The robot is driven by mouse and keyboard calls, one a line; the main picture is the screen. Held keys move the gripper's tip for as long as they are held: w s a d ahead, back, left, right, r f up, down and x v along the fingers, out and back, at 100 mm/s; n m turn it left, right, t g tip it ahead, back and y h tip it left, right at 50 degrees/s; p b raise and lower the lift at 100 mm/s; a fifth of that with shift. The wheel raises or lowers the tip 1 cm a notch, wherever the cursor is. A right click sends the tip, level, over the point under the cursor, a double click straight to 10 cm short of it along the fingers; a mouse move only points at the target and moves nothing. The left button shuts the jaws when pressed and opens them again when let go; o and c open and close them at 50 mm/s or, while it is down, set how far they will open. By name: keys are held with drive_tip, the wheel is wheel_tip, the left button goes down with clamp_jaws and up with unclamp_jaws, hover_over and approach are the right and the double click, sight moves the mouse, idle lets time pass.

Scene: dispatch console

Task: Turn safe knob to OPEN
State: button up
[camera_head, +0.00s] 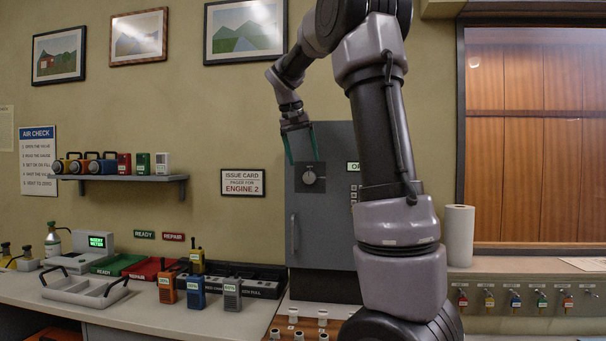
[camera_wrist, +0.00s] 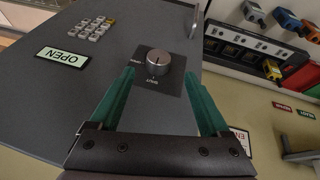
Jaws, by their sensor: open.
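The grey safe (camera_head: 330,240) stands upright on the counter with its door shut, partly hidden behind my arm. Its round silver knob (camera_head: 309,178) sits on a dark plate on the door. In the wrist view the knob (camera_wrist: 158,62) lies ahead of my open gripper (camera_wrist: 162,80), between the lines of the two green fingers, with no clear contact. A dark mark shows on the knob's face. Lettering on the plate is partly readable, with SHUT near the knob. A white OPEN label (camera_wrist: 62,57) is on the door, apart from the knob plate.
A silver keypad (camera_wrist: 95,28) is on the safe door, and a handle (camera_head: 293,233) is below the knob. Radios (camera_head: 197,290) and a tray (camera_head: 85,290) stand on the counter at left. A shelf (camera_head: 120,178) holds several devices. A paper roll (camera_head: 458,236) stands right.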

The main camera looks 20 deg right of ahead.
sight(314, 177)
drive_tip(key=x, duration=0.6)
drive_tip(key=shift+d+f, duration=0.1)
drive_tip(key=shift+d, duration=0.1)
clamp_jaws()
drive_tip(key=shift+s, duration=0.1)
drive_tip(key=shift+d+y, duration=0.1)
drive_tip(key=shift+y, duration=0.2)
drive_tip(key=y, duration=0.1)
drive_tip(key=t+y, duration=0.1)
drive_tip(key=m+t+y, duration=0.1)
drive_tip(key=shift+s+d, duration=0.25)
drive_tip(key=shift+d, duration=0.05)
drive_tip(key=t+y, duration=0.1)
drive_tip(key=m+t+y, duration=0.1)
drive_tip(key=t+y, duration=0.1)
drive_tip(key=shift+s+d+f, duration=0.15)
drive_tip(key=shift+d+f, duration=0.05)
drive_tip(key=shift+d, duration=0.05)
drive_tip(key=t+y, duration=0.1)
drive_tip(key=y, duration=0.1)
drive_tip(key=m+t+y, duration=0.1)
drive_tip(key=t+y, duration=0.1)
drive_tip(key=shift+s+d+f, duration=0.1)
drive_tip(key=shift+d+f, duration=0.1)
drive_tip(key=shift+f, duration=0.15)
drive_tip(key=shift+f+m+t+y, duration=0.2)
drive_tip(key=shift+m+t+y, duration=0.5)
drive_tip(key=shift+t+y, duration=0.6)
